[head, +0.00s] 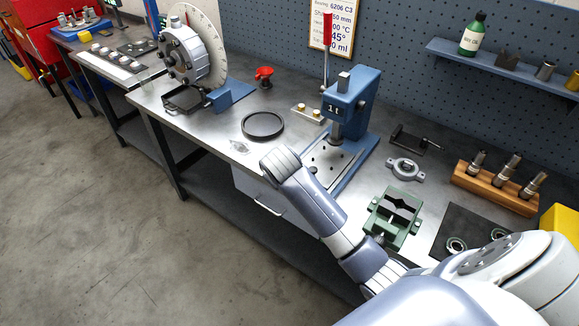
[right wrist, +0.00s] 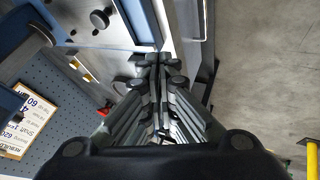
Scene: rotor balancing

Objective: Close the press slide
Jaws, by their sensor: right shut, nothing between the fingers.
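The blue press (head: 352,105), marked "1t" and with a red-gripped lever (head: 327,30), stands upright on the bench. A pale metal plate with dark holes (head: 325,156), which looks like its slide, lies at the front of its base. My right arm reaches in front of the press, and its forearm covers part of the base. My right gripper (right wrist: 158,58) is shut and empty in the right wrist view, its fingertips near a blue-edged pale part at the top. I cannot tell whether it touches. In the head view the fingers are hidden. My left gripper is not in view.
A dark ring (head: 262,126) lies left of the press. A green vise (head: 394,215), a bearing housing (head: 404,169) and a wooden tool block (head: 497,187) stand to the right. A drawer unit (head: 262,205) is under the bench. The floor in front is clear.

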